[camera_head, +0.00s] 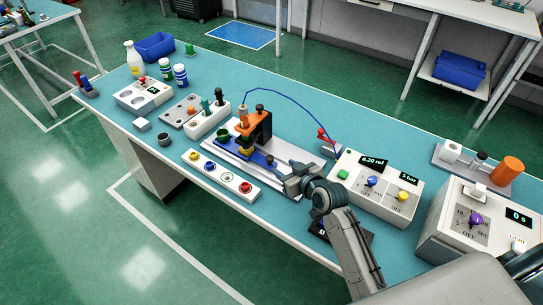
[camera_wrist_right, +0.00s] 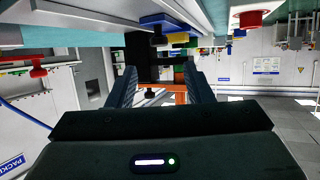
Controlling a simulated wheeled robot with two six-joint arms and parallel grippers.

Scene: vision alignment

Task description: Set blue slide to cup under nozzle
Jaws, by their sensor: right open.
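The blue slide (camera_head: 258,160) lies on a pale rail plate (camera_head: 215,153) under the orange and black nozzle stand (camera_head: 260,127). A green cup (camera_head: 222,134) sits at its left end, and a yellow cup (camera_head: 245,151) is at the stand's foot. My right gripper (camera_head: 281,176) is open at the slide's right end; I cannot tell if it touches. In the right wrist view, which is upside down, the open fingers (camera_wrist_right: 160,87) frame the black and orange stand, with the blue slide (camera_wrist_right: 165,22) beyond. My left gripper is out of view.
A white button box (camera_head: 220,174) lies in front of the rail. A dispenser box (camera_head: 375,187) with dials stands right of it, and a red-handled lever (camera_head: 324,138) stands behind. A blue tube arcs from the nozzle to the lever. A timer box (camera_head: 475,222) stands far right.

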